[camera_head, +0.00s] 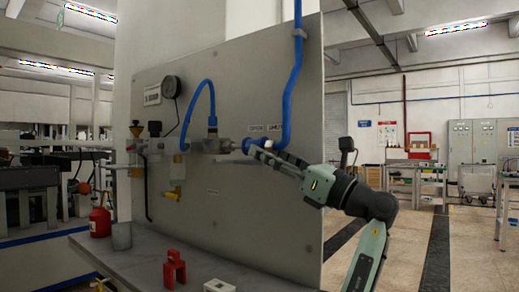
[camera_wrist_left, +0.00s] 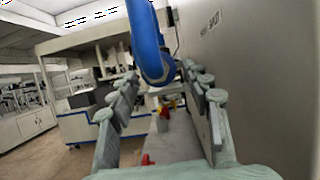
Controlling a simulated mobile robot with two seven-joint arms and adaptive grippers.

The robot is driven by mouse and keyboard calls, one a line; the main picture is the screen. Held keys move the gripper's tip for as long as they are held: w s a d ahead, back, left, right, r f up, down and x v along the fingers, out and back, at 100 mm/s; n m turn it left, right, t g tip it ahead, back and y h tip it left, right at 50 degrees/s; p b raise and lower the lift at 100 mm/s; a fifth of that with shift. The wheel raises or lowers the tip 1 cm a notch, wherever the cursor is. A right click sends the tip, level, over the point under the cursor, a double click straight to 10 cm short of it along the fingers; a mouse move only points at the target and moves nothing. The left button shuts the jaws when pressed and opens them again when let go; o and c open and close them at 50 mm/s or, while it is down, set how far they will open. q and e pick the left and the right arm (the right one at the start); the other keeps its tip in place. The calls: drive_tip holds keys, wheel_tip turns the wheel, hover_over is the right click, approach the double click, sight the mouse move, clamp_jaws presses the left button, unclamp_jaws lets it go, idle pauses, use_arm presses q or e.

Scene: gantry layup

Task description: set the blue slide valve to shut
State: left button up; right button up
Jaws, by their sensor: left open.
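A blue pipe (camera_head: 294,80) comes down the grey panel (camera_head: 225,110) and bends left toward the valve fittings (camera_head: 212,145). A blue part (camera_head: 247,144) shows at the fittings' right end, beside the fingers; I cannot tell whether it is the slide valve or the pipe's end. Two small labels (camera_head: 265,127) sit above it. My left gripper (camera_head: 262,150) is open at this spot, pointing left along the panel. In the left wrist view the open fingers (camera_wrist_left: 162,98) have the blue bend (camera_wrist_left: 150,50) above and between them; contact is unclear. The slide's position is hidden. My right gripper is out of view.
A gauge (camera_head: 172,87) and a thin blue hose (camera_head: 197,100) are left on the panel. Below, the bench ledge (camera_head: 150,255) holds a red bracket (camera_head: 174,270), a white block (camera_head: 219,286) and a red bottle (camera_head: 100,221). Open floor lies right of the panel.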

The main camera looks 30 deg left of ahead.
use_arm(q)
drive_tip(key=v, duration=0.8)
drive_tip(key=shift+d, duration=0.2)
drive_tip(key=shift+f, duration=0.15)
